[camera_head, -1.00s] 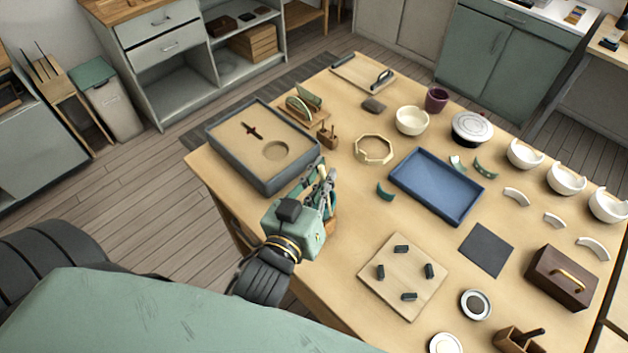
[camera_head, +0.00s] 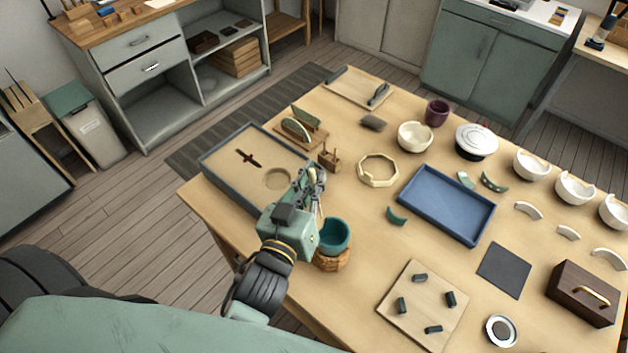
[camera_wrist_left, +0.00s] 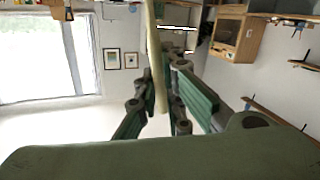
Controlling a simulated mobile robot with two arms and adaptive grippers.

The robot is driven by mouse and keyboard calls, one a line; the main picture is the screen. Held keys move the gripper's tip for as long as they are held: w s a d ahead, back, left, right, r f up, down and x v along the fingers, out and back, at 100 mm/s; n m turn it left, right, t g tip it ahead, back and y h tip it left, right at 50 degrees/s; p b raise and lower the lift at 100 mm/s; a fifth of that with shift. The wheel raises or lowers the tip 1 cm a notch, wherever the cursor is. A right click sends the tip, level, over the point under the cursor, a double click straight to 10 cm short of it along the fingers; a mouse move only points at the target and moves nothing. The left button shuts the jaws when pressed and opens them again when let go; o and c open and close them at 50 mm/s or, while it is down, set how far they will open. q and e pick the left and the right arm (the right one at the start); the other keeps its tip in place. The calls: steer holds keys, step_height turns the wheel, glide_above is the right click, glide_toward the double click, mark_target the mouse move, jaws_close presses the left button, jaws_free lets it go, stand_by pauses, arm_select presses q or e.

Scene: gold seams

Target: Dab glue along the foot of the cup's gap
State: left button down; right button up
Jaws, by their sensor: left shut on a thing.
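A teal cup (camera_head: 334,235) sits in a woven brown ring (camera_head: 332,260) near the table's left front edge. Its gap cannot be made out from here. My left gripper (camera_head: 314,178) is just beyond and left of the cup, beside the sand tray, apart from the cup. It is shut on a thin pale stick (camera_wrist_left: 156,60), which runs up between the fingers in the left wrist view. Whether the stick's end carries glue cannot be seen. A loose teal shard (camera_head: 396,216) lies right of the cup. My right gripper is not in view.
A grey-rimmed sand tray (camera_head: 222,190) stands left of the gripper, and a small wooden holder (camera_head: 329,158) stands beyond it. A blue tray (camera_head: 447,204) and a board with dark pegs (camera_head: 422,305) lie to the right.

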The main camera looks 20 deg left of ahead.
arm_select(q)
step_height(320, 180, down, 2)
steer(key=shift+f+b, duration=0.15)
steer(key=shift+b, duration=0.75)
steer(key=shift+f+b, duration=0.4)
steer(key=shift+f, duration=0.45)
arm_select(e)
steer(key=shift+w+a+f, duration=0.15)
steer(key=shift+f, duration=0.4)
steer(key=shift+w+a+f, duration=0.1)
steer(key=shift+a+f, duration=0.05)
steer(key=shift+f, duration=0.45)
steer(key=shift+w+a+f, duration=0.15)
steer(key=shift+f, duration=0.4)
arm_select(q)
steer(key=shift+s, duration=0.25)
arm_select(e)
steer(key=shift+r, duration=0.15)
arm_select(q)
steer(key=shift+a+f, duration=0.1)
steer(key=shift+f, duration=0.1)
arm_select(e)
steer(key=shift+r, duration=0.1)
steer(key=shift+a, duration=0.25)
arm_select(q)
steer(key=shift+f, duration=0.15)
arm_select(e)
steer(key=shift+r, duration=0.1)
